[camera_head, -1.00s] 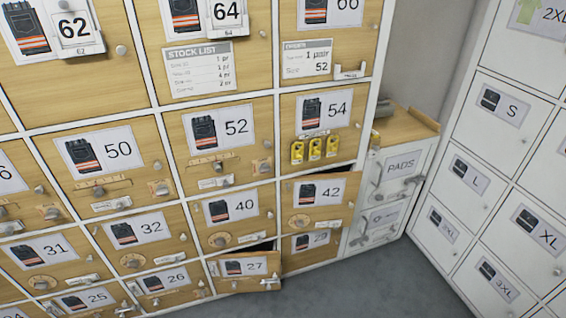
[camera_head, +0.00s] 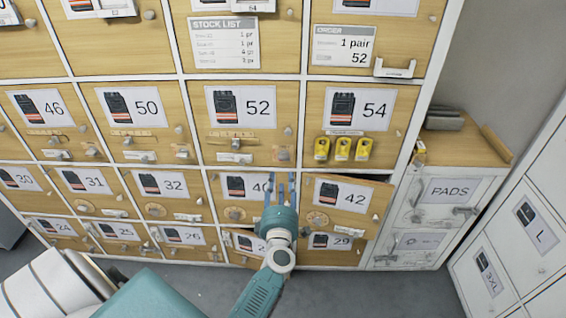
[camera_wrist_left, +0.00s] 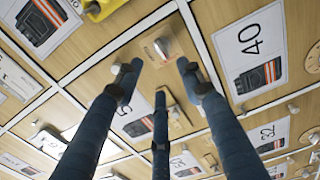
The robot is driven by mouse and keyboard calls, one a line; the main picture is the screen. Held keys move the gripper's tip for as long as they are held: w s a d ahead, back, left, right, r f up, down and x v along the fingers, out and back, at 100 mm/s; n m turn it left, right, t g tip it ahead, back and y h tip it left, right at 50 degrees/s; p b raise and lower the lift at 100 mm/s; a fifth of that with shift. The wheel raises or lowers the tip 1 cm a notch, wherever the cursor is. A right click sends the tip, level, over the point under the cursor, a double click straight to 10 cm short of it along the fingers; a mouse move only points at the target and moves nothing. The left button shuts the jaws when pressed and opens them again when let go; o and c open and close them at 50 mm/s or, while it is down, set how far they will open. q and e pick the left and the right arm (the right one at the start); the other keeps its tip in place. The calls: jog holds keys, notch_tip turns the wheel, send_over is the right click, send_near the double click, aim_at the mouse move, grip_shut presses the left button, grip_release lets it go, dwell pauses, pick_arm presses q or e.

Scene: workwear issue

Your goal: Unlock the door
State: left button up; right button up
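The wooden door numbered 52 (camera_head: 240,105) is closed, with a lock plate (camera_head: 281,154) near its lower right corner and a small labelled latch (camera_head: 236,157) at its lower edge. An order card (camera_head: 352,46) reads 1 pair, 52. My left gripper (camera_head: 279,185) is in front of door 40, its fingers pointing up just below the lock plate. In the left wrist view its dark fingers (camera_wrist_left: 155,85) are spread and empty, with the lock plate and its metal knob (camera_wrist_left: 162,47) just beyond the tips. Contact cannot be told. My right gripper is not in view.
Door 42 (camera_head: 345,197) stands ajar. Door 27 (camera_head: 240,246) is partly hidden by my left gripper. A PADS cabinet (camera_head: 445,190) and white lockers (camera_head: 530,215) stand to the right. Grey floor lies below.

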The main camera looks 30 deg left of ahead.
aim_at(284, 159)
pick_arm(q)
jog(key=x, duration=1)
jog(key=shift+w+d+f+b, duration=0.1)
jog(key=shift+w+b, duration=0.1)
jog(key=shift+b, duration=0.2)
grip_shut()
